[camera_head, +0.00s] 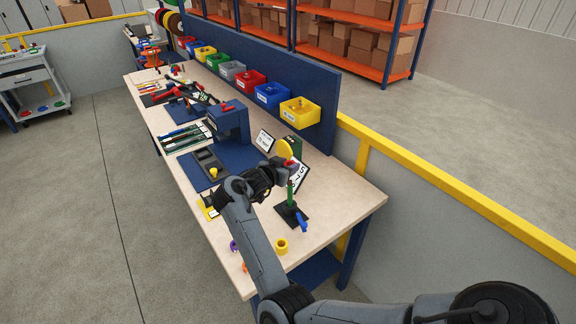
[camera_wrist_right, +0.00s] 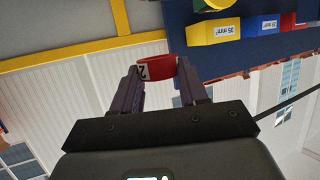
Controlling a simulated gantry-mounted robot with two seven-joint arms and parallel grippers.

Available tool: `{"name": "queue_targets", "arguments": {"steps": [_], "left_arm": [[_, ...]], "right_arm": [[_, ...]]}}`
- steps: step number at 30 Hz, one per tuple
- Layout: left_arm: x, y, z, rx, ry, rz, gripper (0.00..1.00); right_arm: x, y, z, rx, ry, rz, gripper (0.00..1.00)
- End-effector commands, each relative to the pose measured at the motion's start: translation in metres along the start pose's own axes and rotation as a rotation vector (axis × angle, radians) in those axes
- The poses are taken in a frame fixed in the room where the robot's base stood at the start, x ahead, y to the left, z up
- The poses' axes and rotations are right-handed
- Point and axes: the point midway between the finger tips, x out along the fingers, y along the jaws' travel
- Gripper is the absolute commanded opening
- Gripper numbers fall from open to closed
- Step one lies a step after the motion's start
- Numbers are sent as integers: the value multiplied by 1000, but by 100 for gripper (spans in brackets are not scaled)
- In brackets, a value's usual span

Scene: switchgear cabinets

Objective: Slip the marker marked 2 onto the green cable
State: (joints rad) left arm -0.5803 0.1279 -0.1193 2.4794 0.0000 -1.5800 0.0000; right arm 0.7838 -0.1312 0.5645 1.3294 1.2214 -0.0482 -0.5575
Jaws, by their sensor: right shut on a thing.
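The marker marked 2 is a short red ring (camera_wrist_right: 152,69) with a white label bearing a 2, held at the fingertips in the right wrist view. My right gripper (camera_wrist_right: 158,78) is shut on it. In the head view my right gripper (camera_head: 283,167) is over the far right part of the bench, with a bit of red at its tip. The green cable (camera_head: 291,189) stands upright in a black base (camera_head: 292,215), just below the gripper tip in the picture. Whether marker and cable touch, I cannot tell. My left gripper is not in view.
A blue piece (camera_head: 302,222) is at the base. A yellow ring (camera_head: 281,246) lies on the bench (camera_head: 335,205). White sign cards (camera_head: 301,177) and a yellow round thing (camera_head: 285,148) are close behind the gripper. Coloured bins (camera_head: 300,112) line the back panel.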

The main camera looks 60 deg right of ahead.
Motion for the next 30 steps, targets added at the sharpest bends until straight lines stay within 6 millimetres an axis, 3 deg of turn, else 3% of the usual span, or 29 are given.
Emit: {"name": "queue_targets", "arguments": {"steps": [30], "left_arm": [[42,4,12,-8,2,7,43]], "right_arm": [[17,0,47,-1,0,1,14]]}}
